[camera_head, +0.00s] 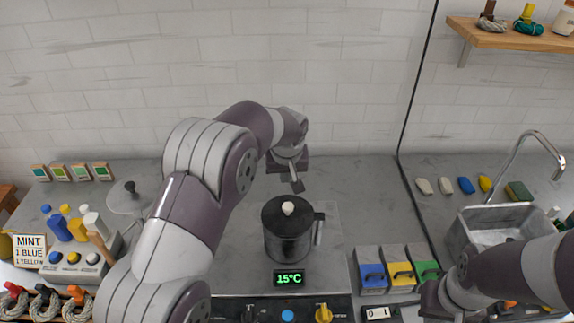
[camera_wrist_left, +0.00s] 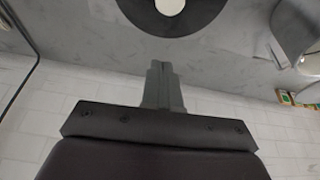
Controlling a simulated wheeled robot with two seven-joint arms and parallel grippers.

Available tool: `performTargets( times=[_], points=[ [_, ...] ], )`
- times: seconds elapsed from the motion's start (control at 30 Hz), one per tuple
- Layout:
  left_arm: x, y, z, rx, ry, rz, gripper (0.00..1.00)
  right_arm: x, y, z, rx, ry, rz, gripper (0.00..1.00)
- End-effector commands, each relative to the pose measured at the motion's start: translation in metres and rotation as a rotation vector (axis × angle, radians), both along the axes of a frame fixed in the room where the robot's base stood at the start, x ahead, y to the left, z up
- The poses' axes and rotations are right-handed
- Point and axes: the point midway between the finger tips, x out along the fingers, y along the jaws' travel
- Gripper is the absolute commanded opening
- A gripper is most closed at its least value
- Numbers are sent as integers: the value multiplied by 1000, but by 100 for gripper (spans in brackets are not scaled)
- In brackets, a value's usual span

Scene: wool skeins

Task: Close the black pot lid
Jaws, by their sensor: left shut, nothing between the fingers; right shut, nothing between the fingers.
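The black pot (camera_head: 287,245) stands upright on the grey plate behind the display, with its handle on the right side. Its round black lid (camera_head: 277,215) with a white knob (camera_head: 288,208) lies over the pot's mouth and looks flat; I cannot tell whether any gap is left at the rim. My left gripper (camera_head: 297,185) is shut and empty, behind and above the pot, apart from the lid. In the left wrist view its fingers (camera_wrist_left: 160,68) point toward the lid (camera_wrist_left: 140,22) and its pale knob (camera_wrist_left: 170,5). My right gripper (camera_head: 432,302) is shut at lower right, partly cut off by the frame.
A display (camera_head: 289,279) reads 15°C before the pot. Blue, yellow and green-fronted boxes (camera_head: 394,252) stand to its right, near a sink (camera_head: 470,217). A grey lidded vessel (camera_head: 130,203) stands left, partly behind my left arm. Bare counter lies behind the pot.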

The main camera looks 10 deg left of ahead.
Motion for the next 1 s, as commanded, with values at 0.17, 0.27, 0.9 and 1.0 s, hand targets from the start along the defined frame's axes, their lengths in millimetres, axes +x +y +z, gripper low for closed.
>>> performTargets(
  times=[0.17,0.27,0.9,1.0],
  points=[
    [11,4,-33,0,2,0,0,0,0,11,0,-1,-1,0],
    [-8,-3,-32,1,1,-3,0,0,0,17,0,-1,-1,0],
    [-28,-10,-41,0,-1,-1,0,0,0,16,0,-2,-1,0],
    [-32,-11,-43,0,-1,-1,0,1,0,8,0,-2,-1,0]
  ],
)
